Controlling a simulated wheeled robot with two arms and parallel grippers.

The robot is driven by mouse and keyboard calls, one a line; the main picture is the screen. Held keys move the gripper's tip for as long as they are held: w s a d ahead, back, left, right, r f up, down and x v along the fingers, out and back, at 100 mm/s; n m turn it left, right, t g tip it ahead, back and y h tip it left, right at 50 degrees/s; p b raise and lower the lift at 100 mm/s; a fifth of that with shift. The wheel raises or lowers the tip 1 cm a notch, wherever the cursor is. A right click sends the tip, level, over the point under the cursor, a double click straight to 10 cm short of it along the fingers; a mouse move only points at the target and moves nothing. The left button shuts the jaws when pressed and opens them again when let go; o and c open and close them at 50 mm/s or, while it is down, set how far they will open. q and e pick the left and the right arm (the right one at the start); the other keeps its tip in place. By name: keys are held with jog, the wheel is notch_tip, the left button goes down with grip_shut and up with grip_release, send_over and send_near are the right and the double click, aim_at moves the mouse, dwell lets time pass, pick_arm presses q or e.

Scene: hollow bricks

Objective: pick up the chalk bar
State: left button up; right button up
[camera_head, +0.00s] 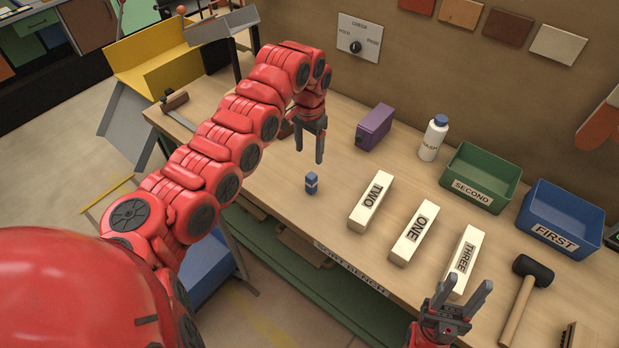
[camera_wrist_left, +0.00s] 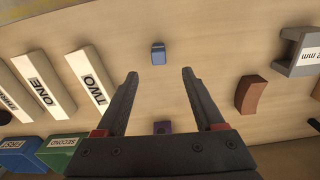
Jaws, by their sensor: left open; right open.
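A small blue block (camera_head: 311,183) with a pale band stands on the bench; it may be the chalk bar, but I cannot tell for sure. In the left wrist view it (camera_wrist_left: 158,53) shows just beyond the fingertips, centred between them. My left gripper (camera_head: 309,157) is open and empty, pointing down above the bench behind the block; its two fingers also show in the left wrist view (camera_wrist_left: 160,75). My right gripper (camera_head: 463,292) is open and empty at the front edge, near the bar marked THREE.
Three pale bars marked TWO (camera_head: 371,202), ONE (camera_head: 413,233) and THREE (camera_head: 464,262) lie right of the block. A purple box (camera_head: 374,128), white bottle (camera_head: 433,138), green bin (camera_head: 482,160), blue bin (camera_head: 562,200) and mallet (camera_head: 526,297) stand around. Bench around the block is clear.

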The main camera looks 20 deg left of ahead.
aim_at(310, 176)
pick_arm(q)
notch_tip(310, 176, down, 10)
jog(key=p, duration=0.3)
jog(key=shift+d, duration=0.1)
jog(key=shift+d+f+p, duration=0.1)
jog(key=shift+f+p, duration=0.05)
jog(key=shift+p, duration=0.15)
jog(key=f, duration=0.2)
jog(key=f+p, duration=0.1)
jog(key=f, duration=0.1)
jog(key=shift+w+d, duration=0.2)
jog(key=shift+a+f, duration=0.1)
jog(key=shift+f, duration=0.3)
grip_shut()
